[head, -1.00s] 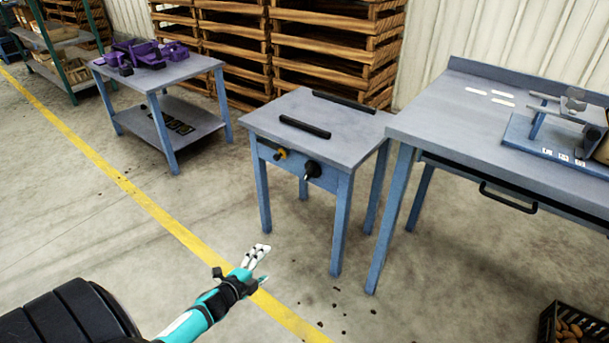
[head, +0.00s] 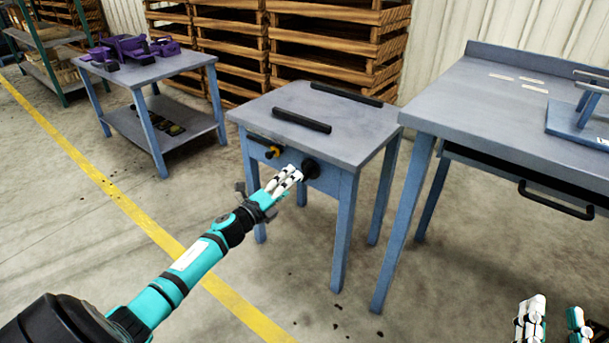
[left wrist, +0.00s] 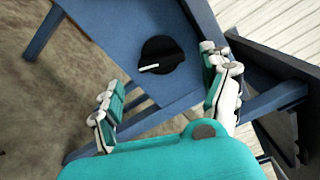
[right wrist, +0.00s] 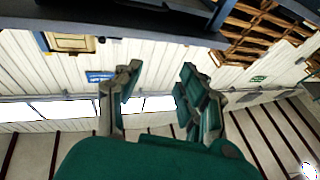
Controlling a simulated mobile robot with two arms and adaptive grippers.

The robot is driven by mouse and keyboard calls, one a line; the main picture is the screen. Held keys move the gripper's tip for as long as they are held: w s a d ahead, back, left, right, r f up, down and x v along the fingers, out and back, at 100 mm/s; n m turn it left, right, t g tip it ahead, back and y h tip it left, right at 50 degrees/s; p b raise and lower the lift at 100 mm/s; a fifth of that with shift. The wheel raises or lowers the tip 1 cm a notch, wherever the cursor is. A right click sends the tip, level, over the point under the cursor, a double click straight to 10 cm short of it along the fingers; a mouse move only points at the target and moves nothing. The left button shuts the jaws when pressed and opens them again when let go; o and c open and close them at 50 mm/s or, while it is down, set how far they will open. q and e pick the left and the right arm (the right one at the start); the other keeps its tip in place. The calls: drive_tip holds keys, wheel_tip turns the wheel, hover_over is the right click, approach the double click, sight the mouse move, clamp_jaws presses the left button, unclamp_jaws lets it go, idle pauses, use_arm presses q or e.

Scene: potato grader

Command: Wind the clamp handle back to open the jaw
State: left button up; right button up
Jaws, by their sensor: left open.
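A round black knob (head: 310,169) with a white pointer line sits on the blue front of the small table (head: 345,130); I take it to be the clamp handle. It shows whole in the left wrist view (left wrist: 162,55). Two black bars, one nearer (head: 301,120) and one farther (head: 346,94), lie apart on the tabletop, perhaps the jaw. My left gripper (head: 284,180) is open and empty, just short of the knob, which appears between its fingertips in the left wrist view. My right gripper (head: 553,315) is open and empty at the bottom right.
A yellow-and-black fitting (head: 271,151) sits on the same front, left of the knob. A larger blue table (head: 470,105) with a drawer handle (head: 555,200) stands close on the right. A cart (head: 160,75) with purple parts stands back left, before stacked wooden crates.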

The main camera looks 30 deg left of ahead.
sight(305, 171)
use_arm(q)
drive_tip(key=w, duration=0.2)
drive_tip(key=w+b, duration=0.1)
drive_tip(key=w, duration=0.4)
drive_tip(key=shift+w+d+b, duration=0.3)
drive_tip(key=shift+w+b, duration=0.05)
drive_tip(key=shift+b, duration=0.05)
drive_tip(key=shift+w, duration=0.2)
use_arm(e)
drive_tip(key=s+r+t+y, duration=0.2)
drive_tip(key=s+r+t, duration=0.3)
drive_tip(key=r, duration=0.2)
drive_tip(key=shift+d+r, duration=0.15)
use_arm(q)
drive_tip(key=shift+c, duration=0.4)
drive_tip(key=c, duration=0.8)
